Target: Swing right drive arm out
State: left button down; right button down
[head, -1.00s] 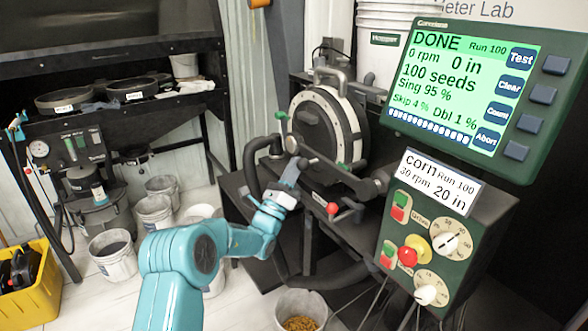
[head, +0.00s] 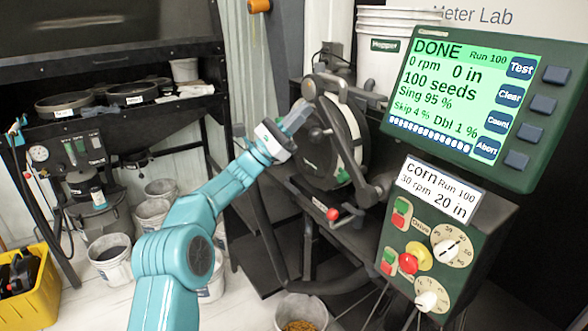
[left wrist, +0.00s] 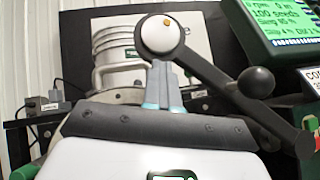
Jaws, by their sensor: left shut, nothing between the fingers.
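The grey drive arm (head: 345,137) stands steeply, slanting from a round end at the upper left down to its pivot at the lower right. It crosses in front of the seed meter's dark disc (head: 318,165). In the left wrist view the drive arm (left wrist: 208,70) has a round end with an orange dot and a black ball knob (left wrist: 256,82). My left gripper (head: 300,112) is shut and empty, its tips close beside the arm's upper end. In the wrist view its fingers (left wrist: 163,85) point up at that end; contact cannot be told. My right gripper is not in view.
A green monitor (head: 480,95) and a control box (head: 430,240) with knobs stand close on the right. A red knob (head: 333,214) sits below the disc. A bucket with yellow grain (head: 300,312) is on the floor. White buckets (head: 384,60) stand behind.

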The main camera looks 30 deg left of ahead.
aim_at(314, 91)
pick_arm(q)
jog(key=d+r+m+g+h, duration=0.1)
jog(key=r+m+g, duration=0.1)
jog(key=s+d+r+m+g+h+p, duration=0.1)
jog(key=d+r+m, duration=0.1)
jog(key=s+d+r+m+g+h+p, duration=0.1)
jog(key=r+m+g, duration=0.1)
jog(key=m, duration=0.1)
jog(key=shift+d+r+g, duration=0.2)
jog(key=shift+d+g, duration=0.05)
jog(key=shift+g, duration=0.05)
jog(key=s+d+r+m+g+p, duration=0.1)
jog(key=s+d+r+m+g, duration=0.2)
jog(key=d+m, duration=0.4)
jog(key=shift+d+r+g+p, duration=0.35)
jog(key=shift+r+g, duration=0.1)
jog(key=shift+g, duration=0.75)
jog(key=shift+s+d, duration=0.1)
jog(key=shift+d, duration=0.05)
